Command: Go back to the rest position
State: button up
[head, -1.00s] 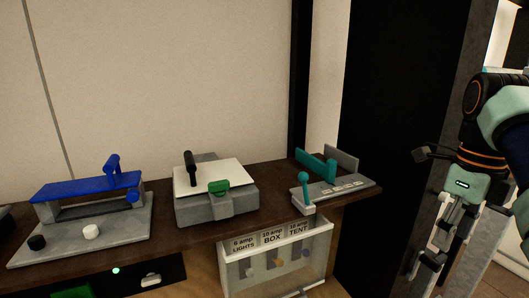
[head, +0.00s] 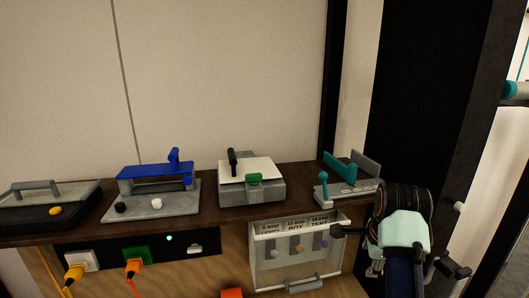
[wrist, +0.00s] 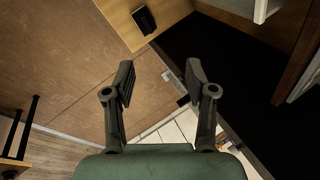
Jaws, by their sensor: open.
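My gripper (wrist: 157,85) is open in the wrist view, with two dark fingers apart and nothing between them. In the head view my arm's end is at the lower right, in front of the dark panel and just right of the clear fuse box (head: 297,268). The fingers are mostly hidden behind the wrist there. No object is held.
A dark shelf (head: 100,226) carries a grey-lidded case (head: 50,195), a blue-handled device (head: 157,190), a white-topped box (head: 250,182) and a teal-lever device (head: 347,185). A black panel (head: 425,95) stands at the right.

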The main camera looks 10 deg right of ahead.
jog(key=a+f+n+t+p, duration=0.4)
jog(key=a+n, duration=0.6)
jog(key=a, duration=0.8)
jog(key=s+a+r+n+t+y+p, duration=0.2)
jog(key=s+a+r+n+t, duration=0.1)
jog(key=s+a+n, duration=0.9)
jog(key=s+a+t, duration=0.1)
jog(key=s+a, duration=0.3)
jog(key=s, duration=0.1)
jog(key=shift+n+t, duration=0.3)
jog(key=shift+t, duration=0.1)
